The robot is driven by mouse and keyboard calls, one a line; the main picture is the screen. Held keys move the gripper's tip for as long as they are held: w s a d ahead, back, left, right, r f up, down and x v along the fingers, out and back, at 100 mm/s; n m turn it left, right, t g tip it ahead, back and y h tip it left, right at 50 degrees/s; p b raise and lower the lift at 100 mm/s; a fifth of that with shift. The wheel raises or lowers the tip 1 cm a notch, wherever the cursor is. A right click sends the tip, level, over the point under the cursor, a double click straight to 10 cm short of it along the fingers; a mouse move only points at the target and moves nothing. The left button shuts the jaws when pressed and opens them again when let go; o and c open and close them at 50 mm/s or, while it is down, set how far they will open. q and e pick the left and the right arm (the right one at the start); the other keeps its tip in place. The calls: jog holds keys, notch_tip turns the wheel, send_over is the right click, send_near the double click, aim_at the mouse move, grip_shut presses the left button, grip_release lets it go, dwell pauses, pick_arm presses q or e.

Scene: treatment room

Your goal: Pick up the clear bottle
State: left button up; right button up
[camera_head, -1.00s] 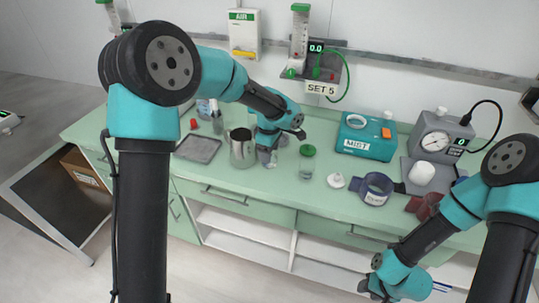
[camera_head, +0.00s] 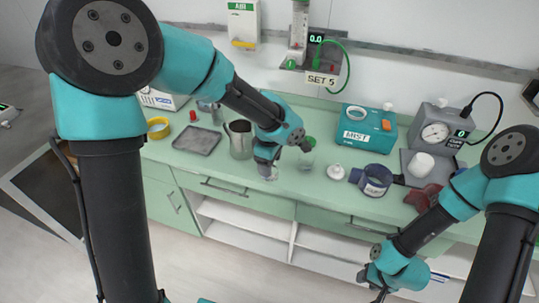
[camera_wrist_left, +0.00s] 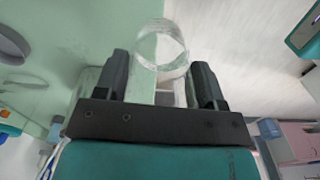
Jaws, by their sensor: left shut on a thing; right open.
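My left gripper (camera_head: 266,164) points down near the front edge of the counter and is shut on a clear bottle (camera_head: 269,174). In the left wrist view the clear bottle (camera_wrist_left: 162,48) shows as a round, see-through shape between the two fingers (camera_wrist_left: 162,85); the counter edge lies behind it. Its full shape is partly hidden by the gripper in the head view. A clear container with a green lid (camera_head: 308,154) stands on the counter just right of the left gripper. My right gripper (camera_head: 378,289) is open and low in front of the shelves, away from the bottle.
The green counter (camera_head: 290,190) also carries a metal jug (camera_head: 240,140), grey tray (camera_head: 197,140), yellow ring (camera_head: 157,128), white lid-like item (camera_head: 335,172), blue cuff (camera_head: 372,181), mist box (camera_head: 366,135) and gauge unit (camera_head: 436,130). Open shelves (camera_head: 250,232) lie below.

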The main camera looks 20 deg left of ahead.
pick_arm(q)
jog(key=shift+s+d+r, duration=0.1)
jog(key=shift+s+d, duration=0.15)
jog(key=shift+s, duration=0.65)
jog(key=shift+s+d+r, duration=0.1)
jog(key=shift+s+d, duration=0.2)
jog(key=shift+s, duration=0.6)
jog(key=shift+s+d+r, duration=0.1)
jog(key=shift+s+d, duration=0.15)
jog(key=shift+s, duration=0.65)
jog(key=shift+s, duration=0.1)
